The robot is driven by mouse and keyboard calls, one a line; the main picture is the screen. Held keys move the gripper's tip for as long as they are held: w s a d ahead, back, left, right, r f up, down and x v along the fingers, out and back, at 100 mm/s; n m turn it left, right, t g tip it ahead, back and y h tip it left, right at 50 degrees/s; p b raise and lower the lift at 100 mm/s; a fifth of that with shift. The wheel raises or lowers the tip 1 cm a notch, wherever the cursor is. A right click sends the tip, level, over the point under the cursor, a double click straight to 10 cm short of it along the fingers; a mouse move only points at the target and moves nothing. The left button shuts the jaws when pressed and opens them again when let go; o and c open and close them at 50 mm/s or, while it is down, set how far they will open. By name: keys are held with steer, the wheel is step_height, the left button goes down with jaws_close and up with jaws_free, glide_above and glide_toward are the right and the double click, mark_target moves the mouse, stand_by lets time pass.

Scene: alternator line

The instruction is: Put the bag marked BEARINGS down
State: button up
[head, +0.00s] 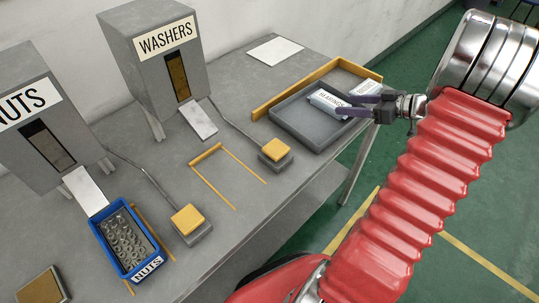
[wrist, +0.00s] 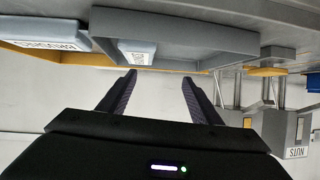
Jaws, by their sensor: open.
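A pale bag with a white label that seems to read BEARINGS (head: 326,100) lies in the grey tray (head: 290,122) at the table's far right end. A pale bag in the tray also shows in the wrist view (wrist: 138,54), its label partly cut off. My gripper (head: 347,105) is open at the tray's right side, its fingers close to the bag. In the wrist view the fingers (wrist: 159,76) stand apart with nothing between them. Whether they touch the bag cannot be told.
A second labelled bag (head: 367,88) lies right of the first, its label unreadable. A yellow rail (head: 293,85) borders the tray's back. WASHERS (head: 167,50) and NUTS (head: 30,120) dispensers, a blue bin of nuts (head: 102,232) and yellow buttons (head: 275,149) stand left.

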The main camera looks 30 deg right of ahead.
steer(key=s+a+r+g, duration=0.1)
steer(key=a+r+g, duration=0.2)
steer(key=a, duration=0.9)
steer(key=s+a+r+g, duration=0.1)
steer(key=a+r+g, duration=0.2)
steer(key=a, duration=0.9)
steer(key=s+a+r+m+h, duration=0.2)
steer(key=s+a, duration=0.4)
steer(key=s, duration=0.1)
steer(key=s+a+r+m+h, duration=0.2)
steer(key=s+a+h, duration=0.1)
steer(key=s+a, duration=0.3)
steer(key=shift+s+a+r, duration=0.3)
steer(key=shift+s+a, duration=0.1)
steer(key=shift+a, duration=0.4)
